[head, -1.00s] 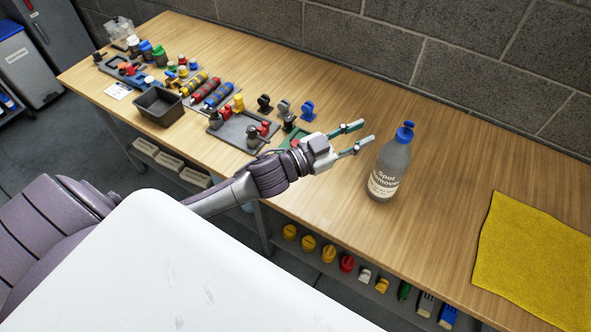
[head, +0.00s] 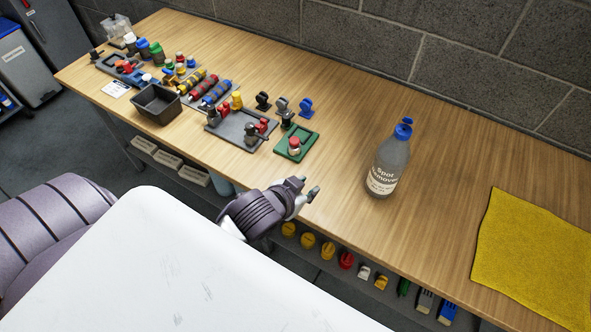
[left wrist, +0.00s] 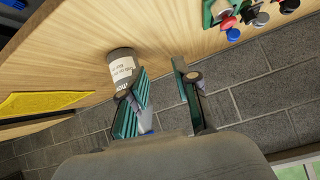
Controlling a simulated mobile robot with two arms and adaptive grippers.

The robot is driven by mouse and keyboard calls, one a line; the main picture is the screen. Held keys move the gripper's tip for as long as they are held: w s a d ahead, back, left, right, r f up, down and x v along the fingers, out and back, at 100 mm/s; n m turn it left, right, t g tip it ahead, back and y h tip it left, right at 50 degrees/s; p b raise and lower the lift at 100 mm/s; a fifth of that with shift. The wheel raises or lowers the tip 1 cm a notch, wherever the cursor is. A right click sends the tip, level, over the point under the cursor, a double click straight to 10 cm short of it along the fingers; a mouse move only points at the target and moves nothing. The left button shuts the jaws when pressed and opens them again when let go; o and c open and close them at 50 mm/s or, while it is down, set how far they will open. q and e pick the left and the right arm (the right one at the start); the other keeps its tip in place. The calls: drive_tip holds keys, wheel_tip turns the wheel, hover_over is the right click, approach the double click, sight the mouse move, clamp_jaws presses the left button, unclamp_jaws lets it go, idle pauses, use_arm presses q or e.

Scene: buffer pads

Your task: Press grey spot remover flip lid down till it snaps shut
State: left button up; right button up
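The grey spot remover bottle (head: 390,165) stands upright on the wooden bench, with a white label. Its blue cap (head: 402,132) has the flip lid (head: 407,121) raised above it, so the lid looks open. My left gripper (head: 307,188) is at the bench's front edge, left of the bottle and apart from it. In the left wrist view, the gripper (left wrist: 160,70) has its teal-padded fingers apart with nothing held. The bottle (left wrist: 121,62) shows there behind the left finger, which hides part of it. My right gripper is not in view.
A yellow cloth (head: 535,255) lies to the right of the bottle. A green pad (head: 297,143), a grey tray (head: 240,128) and several small parts stand to the left. A block wall (head: 480,60) backs the bench. The bench around the bottle is clear.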

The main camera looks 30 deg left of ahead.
use_arm(q)
drive_tip(key=shift+g, duration=0.9)
drive_tip(key=shift+s+a+f, duration=0.1)
drive_tip(key=shift+s+f, duration=0.5)
drive_tip(key=shift+s, duration=0.3)
drive_tip(key=shift+s+a+f, duration=0.1)
drive_tip(key=shift+s+f, duration=0.5)
drive_tip(key=shift+s, duration=0.25)
